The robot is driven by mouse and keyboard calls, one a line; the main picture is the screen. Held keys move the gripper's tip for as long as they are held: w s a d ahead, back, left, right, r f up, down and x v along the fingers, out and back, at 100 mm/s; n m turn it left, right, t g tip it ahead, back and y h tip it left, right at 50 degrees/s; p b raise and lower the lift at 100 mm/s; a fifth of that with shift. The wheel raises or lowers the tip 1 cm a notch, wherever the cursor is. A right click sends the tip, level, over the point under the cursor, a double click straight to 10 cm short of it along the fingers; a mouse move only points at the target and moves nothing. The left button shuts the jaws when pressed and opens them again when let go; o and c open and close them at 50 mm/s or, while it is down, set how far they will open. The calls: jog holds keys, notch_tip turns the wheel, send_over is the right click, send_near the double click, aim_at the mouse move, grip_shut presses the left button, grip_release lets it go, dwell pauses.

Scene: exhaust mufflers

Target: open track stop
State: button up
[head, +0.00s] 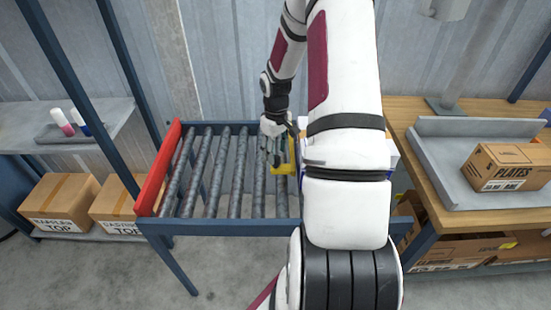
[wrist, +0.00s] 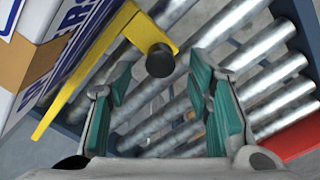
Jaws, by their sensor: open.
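The track stop is a yellow bar (head: 284,169) at the right part of the roller track, partly hidden by my arm. In the wrist view the yellow bar (wrist: 82,72) runs along the side of a white and blue box (wrist: 45,50). A bent yellow arm ends in a black round knob (wrist: 160,61). My gripper (head: 272,150) is over the rollers beside the yellow bar. In the wrist view my gripper (wrist: 160,88) is open, with its green-padded fingers apart. The knob shows between and just beyond the fingertips, and I cannot tell whether either finger touches it.
Metal rollers (head: 216,172) lie in a blue frame with a red end plate (head: 157,172) at the left. A wooden bench (head: 420,112) with a grey tray (head: 447,180) and a PLATES carton (head: 508,167) stands at the right. Cartons (head: 60,202) sit on a low left shelf.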

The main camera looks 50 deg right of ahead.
aim_at(276, 158)
jog(key=shift+f, duration=1.85)
grip_shut()
